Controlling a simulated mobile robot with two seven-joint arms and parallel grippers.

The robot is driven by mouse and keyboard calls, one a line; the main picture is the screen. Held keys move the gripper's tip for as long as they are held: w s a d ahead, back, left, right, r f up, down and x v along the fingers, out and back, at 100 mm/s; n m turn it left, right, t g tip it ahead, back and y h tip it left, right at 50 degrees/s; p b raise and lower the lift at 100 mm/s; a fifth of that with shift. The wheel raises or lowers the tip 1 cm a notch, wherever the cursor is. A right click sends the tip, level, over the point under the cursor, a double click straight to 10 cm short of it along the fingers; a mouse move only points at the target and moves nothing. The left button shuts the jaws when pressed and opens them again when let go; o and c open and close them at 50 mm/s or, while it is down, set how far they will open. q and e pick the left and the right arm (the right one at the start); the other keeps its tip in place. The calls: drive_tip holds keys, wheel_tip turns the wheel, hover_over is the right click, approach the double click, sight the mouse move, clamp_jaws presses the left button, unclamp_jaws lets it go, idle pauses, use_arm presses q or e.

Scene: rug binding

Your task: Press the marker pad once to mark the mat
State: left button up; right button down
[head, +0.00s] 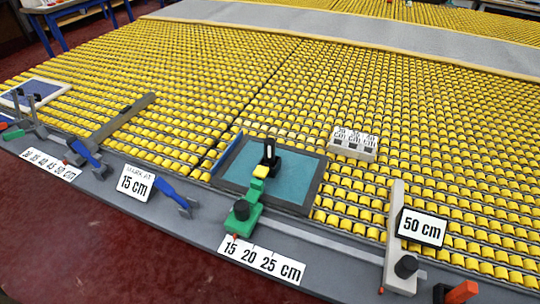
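A teal mat (243,168) lies in a dark rectangular frame near the front edge of the roller table. A card (136,184) to the left reads "MARK AT 15 cm". I cannot make out a mark on the mat. I see neither of my grippers.
Yellow rollers (330,90) cover the table. A grey fence (396,240) with a "50 cm" card (422,228) stands at right. Two blue clamp-like parts (168,192) (86,152) lie along the front rail. A small white labelled block (353,145) sits behind right of the mat.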

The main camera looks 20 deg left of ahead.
use_arm(q)
clamp_jaws()
idle(1.2)
